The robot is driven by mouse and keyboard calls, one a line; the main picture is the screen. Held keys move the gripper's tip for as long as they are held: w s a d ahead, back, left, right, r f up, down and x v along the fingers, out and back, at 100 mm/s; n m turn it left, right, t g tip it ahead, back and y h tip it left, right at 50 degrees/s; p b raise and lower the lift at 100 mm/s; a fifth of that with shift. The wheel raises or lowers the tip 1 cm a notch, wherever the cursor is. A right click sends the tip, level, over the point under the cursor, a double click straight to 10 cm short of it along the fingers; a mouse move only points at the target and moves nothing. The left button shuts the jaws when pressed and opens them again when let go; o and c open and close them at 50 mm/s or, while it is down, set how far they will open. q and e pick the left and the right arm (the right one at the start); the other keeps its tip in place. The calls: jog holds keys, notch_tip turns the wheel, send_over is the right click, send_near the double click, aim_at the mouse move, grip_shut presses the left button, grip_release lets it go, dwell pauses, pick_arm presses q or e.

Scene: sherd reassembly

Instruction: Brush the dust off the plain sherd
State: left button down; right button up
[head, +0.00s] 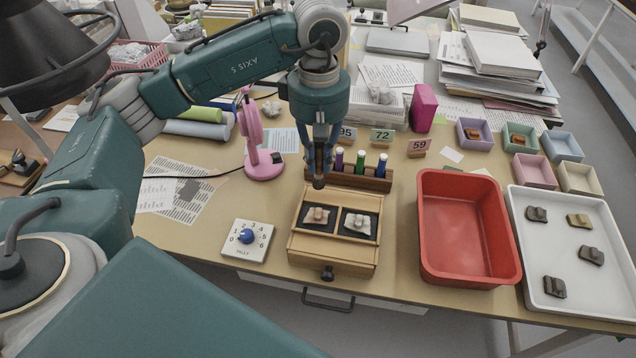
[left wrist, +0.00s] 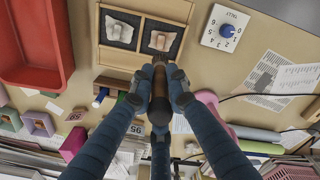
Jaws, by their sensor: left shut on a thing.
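A wooden box (head: 333,254) near the table's front edge has two dark-lined compartments. A pinkish-tan sherd (head: 318,214) lies in the left one and a paler, whitish sherd (head: 358,222) in the right one. I cannot tell which is the plain sherd. Both show in the left wrist view, one at left (left wrist: 120,31) and one at right (left wrist: 160,41). My left gripper (head: 318,168) is shut on a dark, rod-like tool (left wrist: 160,88), perhaps the brush, above the box's back edge. My right gripper is not in view.
A wooden rack (head: 375,184) with capped bottles stands right behind the box. A dial box (head: 247,240) is at left, a red bin (head: 470,273) at right, then a white tray (head: 580,306) with several dark sherds. A pink lamp (head: 263,166) stands behind left.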

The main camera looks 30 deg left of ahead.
aim_at(319, 185)
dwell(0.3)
pick_arm(q)
jog(key=shift+f, duration=0.15)
notch_tip(319, 185, down, 6)
jog(key=b, duration=0.5)
jog(key=shift+b, duration=0.4)
jog(key=shift+f+b, duration=0.9)
jog(key=shift+f, duration=0.15)
